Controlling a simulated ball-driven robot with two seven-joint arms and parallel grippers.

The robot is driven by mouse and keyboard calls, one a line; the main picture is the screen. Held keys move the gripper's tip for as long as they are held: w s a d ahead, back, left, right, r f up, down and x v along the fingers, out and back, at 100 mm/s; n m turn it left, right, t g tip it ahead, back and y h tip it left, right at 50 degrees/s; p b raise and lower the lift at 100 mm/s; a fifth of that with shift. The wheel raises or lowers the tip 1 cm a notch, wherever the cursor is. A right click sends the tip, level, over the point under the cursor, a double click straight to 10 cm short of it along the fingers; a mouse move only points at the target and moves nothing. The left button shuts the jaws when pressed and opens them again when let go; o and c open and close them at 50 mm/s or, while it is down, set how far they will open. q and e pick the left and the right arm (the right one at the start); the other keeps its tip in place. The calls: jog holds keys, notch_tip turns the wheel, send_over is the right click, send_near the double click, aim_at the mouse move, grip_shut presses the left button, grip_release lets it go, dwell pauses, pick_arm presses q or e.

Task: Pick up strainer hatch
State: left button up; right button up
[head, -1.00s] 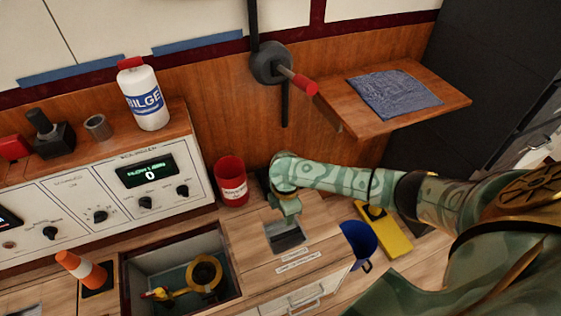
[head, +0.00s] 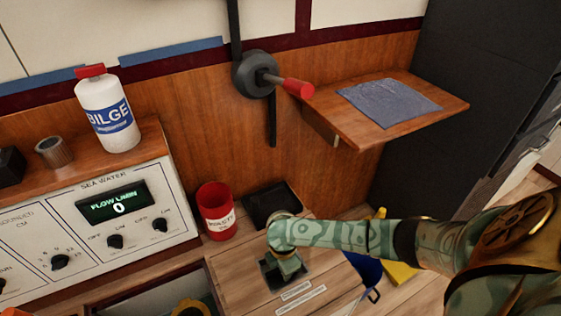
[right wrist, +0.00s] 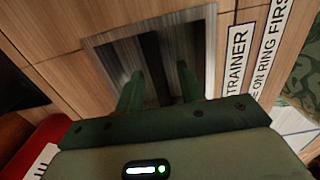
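A square grey metal-edged fitting (right wrist: 95,42) is set in the wooden counter beside a label reading "TRAINER", its first letter cut off. I take it for the strainer hatch; its middle is dark, with a darker band between my fingers, and I cannot tell whether it is a lid or an opening. My right gripper (right wrist: 160,90) is over it with its two green fingers apart and nothing seen held between them. In the head view my right gripper (head: 285,268) comes down over the fitting (head: 268,277) and hides most of it. My left gripper is not in view.
A red labelled cup (head: 217,212) and a flat black plate (head: 270,205) are behind the fitting. A wall lever with a red handle (head: 298,88) and a shelf (head: 400,110) are above.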

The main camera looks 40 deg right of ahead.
jog(key=shift+r, duration=0.1)
grip_shut()
jog(key=shift+w, duration=0.1)
dwell(1.1)
